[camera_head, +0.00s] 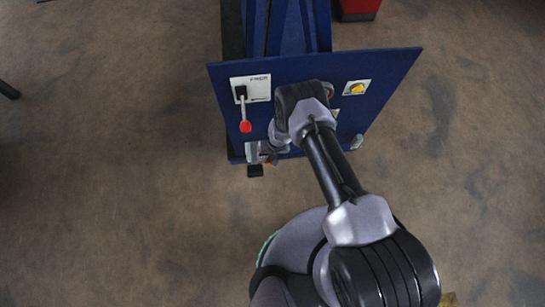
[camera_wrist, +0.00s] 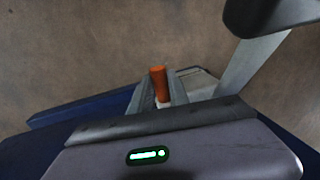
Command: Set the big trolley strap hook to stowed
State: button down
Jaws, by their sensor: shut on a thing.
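The trolley's blue panel (camera_head: 305,70) fills the upper middle of the head view. My gripper (camera_head: 268,150) is at the panel's lower edge, left of centre, partly covered by my own arm. In the wrist view, the two fingers of my gripper (camera_wrist: 162,98) are shut on an upright orange handle (camera_wrist: 158,79), whose top sticks out between them. This looks like the strap hook's handle, but the hook's shape and its setting are hidden by the fingers and arm.
A white plate with a red-tipped lever (camera_head: 245,126) is on the panel's left. A red object (camera_head: 357,9) stands behind the trolley.

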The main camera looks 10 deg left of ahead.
jog(key=shift+a, duration=0.15)
jog(key=c, duration=1.3)
grip_release()
jog(key=shift+s+a, duration=0.1)
jog(key=shift+a, duration=0.05)
jog(key=shift+o, duration=0.2)
jog(key=w+d+r+p, duration=0.1)
jog(key=d+r+p, duration=0.2)
jog(key=r, duration=1.4)
jog(key=p, duration=0.4)
jog(key=shift+d+p, duration=0.2)
jog(key=shift+p, duration=0.2)
jog(key=shift+s, duration=0.1)
